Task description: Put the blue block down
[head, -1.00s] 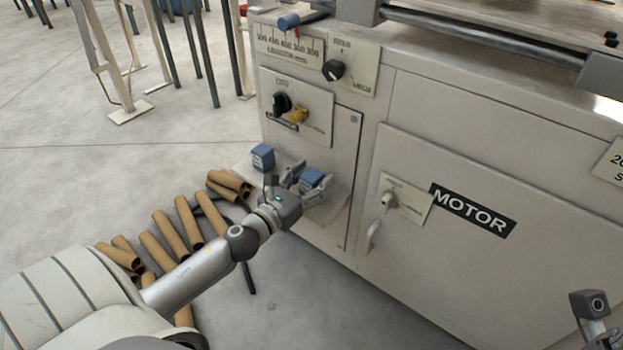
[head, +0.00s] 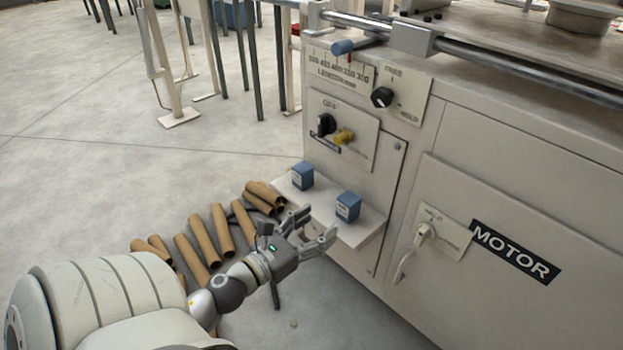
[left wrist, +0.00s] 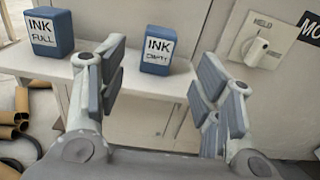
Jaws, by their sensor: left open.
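Two blue blocks with white labels stand upright on a small white shelf (head: 372,229) on the machine's side. One blue block (head: 347,207), nearer the shelf's middle, reads "INK EMPTY" in the left wrist view (left wrist: 157,52). The other blue block (head: 302,176), at the far end, reads "INK FULL" in the left wrist view (left wrist: 48,34). My left gripper (head: 317,222) is open and empty at the shelf's near edge, apart from both blocks. In the left wrist view its fingers (left wrist: 162,88) are spread, with the INK EMPTY block beyond the gap. My right gripper is out of view.
The machine's beige side panel with knobs (head: 336,130) rises behind the shelf. A door handle (head: 404,266) sticks out beside the MOTOR sign (head: 515,252). Several cardboard tubes (head: 200,240) lie on the floor to the left of the shelf.

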